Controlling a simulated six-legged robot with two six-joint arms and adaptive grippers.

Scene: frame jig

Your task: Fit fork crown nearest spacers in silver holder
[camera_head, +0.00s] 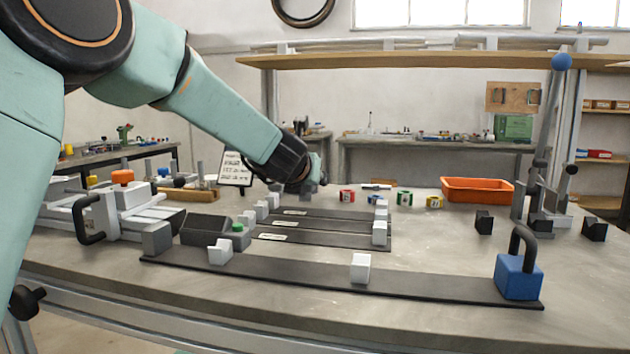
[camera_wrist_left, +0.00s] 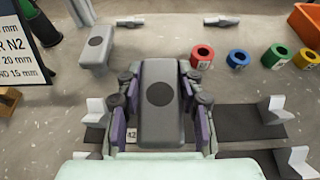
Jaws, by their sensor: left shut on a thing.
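My left gripper (camera_head: 309,187) reaches in from the left and hangs over the back of the bench, behind the dark rails. In the left wrist view it is shut on a grey block with a dark round spot, seemingly a fork crown (camera_wrist_left: 158,125), with a purple-padded finger on each side. A second similar grey piece (camera_wrist_left: 96,48) lies on the bench to its left. Ring-shaped spacers lie beyond to the right: red (camera_wrist_left: 202,56), blue (camera_wrist_left: 238,58), green (camera_wrist_left: 274,57) and yellow (camera_wrist_left: 305,59). Which part is the silver holder I cannot tell; pale notched blocks (camera_wrist_left: 277,108) stand on the dark rails. My right gripper is out of view.
A long dark rail (camera_head: 310,277) with pale blocks and a blue handled block (camera_head: 518,277) crosses the front. An orange tray (camera_head: 478,190) stands at the back right. A clamp-like fixture (camera_head: 105,215) fills the left. Bare bench lies right of the short rails.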

